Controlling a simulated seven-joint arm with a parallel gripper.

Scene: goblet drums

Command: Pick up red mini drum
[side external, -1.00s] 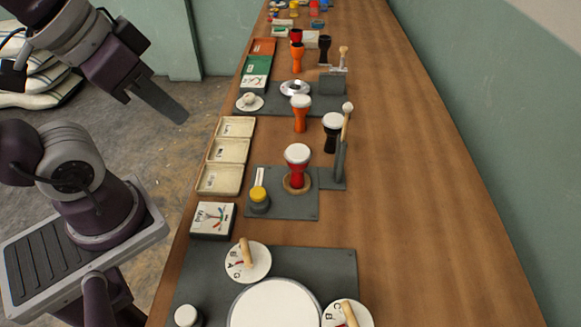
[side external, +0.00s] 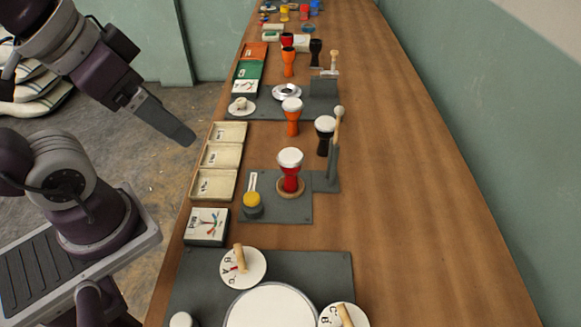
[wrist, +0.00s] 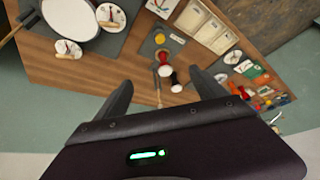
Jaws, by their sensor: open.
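The red mini drum (side external: 291,182) has a red goblet body and a white head. It stands upright on a round wooden base (side external: 291,194) on a dark grey mat. My gripper (side external: 190,138) is in the air left of the bench and apart from the drum; the side view shows its fingers overlapping. In the wrist view my gripper (wrist: 162,92) has two fingers spread wide with nothing held between them. The red drum also shows there (wrist: 163,58), small and far beyond the fingers.
A black drum (side external: 323,142) and a mallet on a grey stand (side external: 333,160) are close behind the red drum. A yellow-topped jar (side external: 252,203) is to its left, near cream trays (side external: 214,184). An orange drum (side external: 292,123) stands farther back. The bench's right side is clear.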

